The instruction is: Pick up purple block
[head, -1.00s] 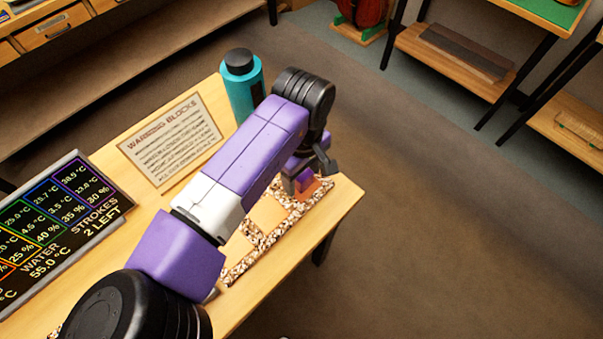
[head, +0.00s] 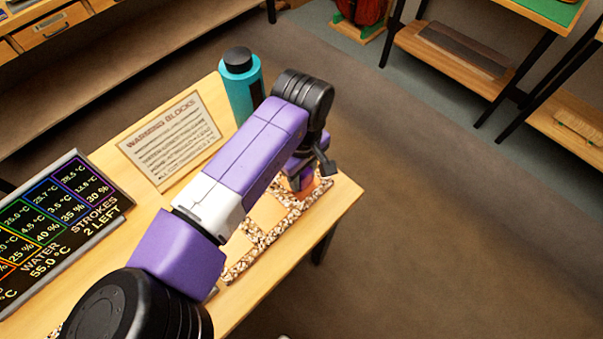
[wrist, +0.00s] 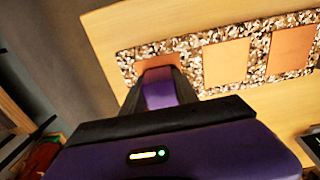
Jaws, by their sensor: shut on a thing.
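The purple block (wrist: 158,90) shows between the two dark fingers of my gripper (wrist: 160,85) in the wrist view. The fingers are shut on it. In the head view my gripper (head: 302,180) is at the right end of the speckled strip (head: 288,222), low over an orange pad (head: 321,187). This orange pad (wrist: 160,60) also shows just beyond the fingertips in the wrist view. I cannot tell whether the block touches the pad.
More orange-tan pads (wrist: 225,62) (wrist: 290,50) lie in the speckled strip. A teal bottle (head: 243,85) stands behind my arm. A text sign (head: 172,140) and a dark display board (head: 55,215) stand on the bench. Open floor lies to the right.

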